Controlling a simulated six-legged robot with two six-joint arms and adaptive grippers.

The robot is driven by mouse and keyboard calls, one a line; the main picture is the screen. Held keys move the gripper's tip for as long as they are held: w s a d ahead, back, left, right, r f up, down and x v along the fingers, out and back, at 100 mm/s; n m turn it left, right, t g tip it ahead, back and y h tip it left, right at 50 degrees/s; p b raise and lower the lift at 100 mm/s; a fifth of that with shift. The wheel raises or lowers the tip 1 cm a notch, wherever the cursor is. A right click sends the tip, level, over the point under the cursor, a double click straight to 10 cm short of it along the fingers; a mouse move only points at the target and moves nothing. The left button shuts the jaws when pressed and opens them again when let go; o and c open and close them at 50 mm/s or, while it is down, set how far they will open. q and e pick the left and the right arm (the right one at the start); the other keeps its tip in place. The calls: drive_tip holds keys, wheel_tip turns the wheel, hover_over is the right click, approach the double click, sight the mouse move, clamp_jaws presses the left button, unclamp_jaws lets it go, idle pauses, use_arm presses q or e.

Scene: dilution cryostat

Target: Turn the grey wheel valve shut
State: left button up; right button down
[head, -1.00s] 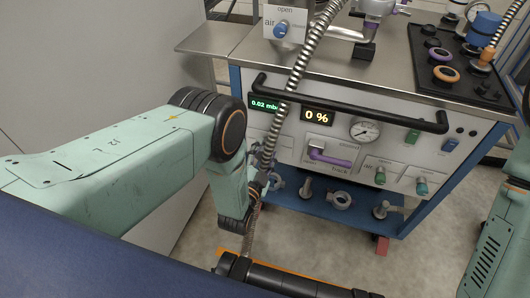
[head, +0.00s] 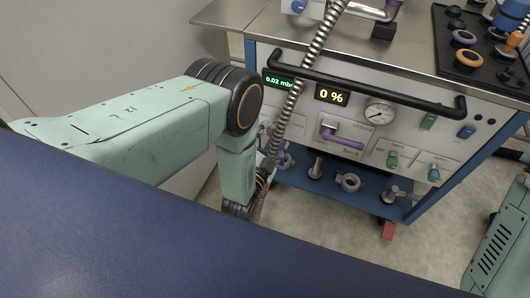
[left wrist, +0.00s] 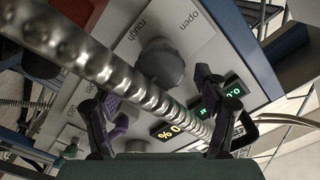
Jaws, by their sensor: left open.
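The grey wheel valve (left wrist: 160,62) shows in the left wrist view as a dark grey round knob on the white panel, beside the words "rough" and "open". A ribbed metal hose (left wrist: 95,62) crosses in front of it and covers part of its edge. My left gripper (left wrist: 157,92) is open, with one finger on each side of the picture and the valve beyond them. No contact with the valve shows. In the head view the valve cannot be made out behind my left arm and the hose (head: 300,78). My right gripper is out of view.
The panel carries a "0 %" display (head: 332,95), a round gauge (head: 379,114) and a purple lever (head: 342,139). A black handrail (head: 370,82) runs along the front. Metal fittings stand on the blue lower shelf (head: 330,192). The hose hangs close to my left gripper.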

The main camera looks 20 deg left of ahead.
use_arm(q)
drive_tip(key=s, duration=0.9)
drive_tip(key=shift+a, duration=0.15)
idle(2.0)
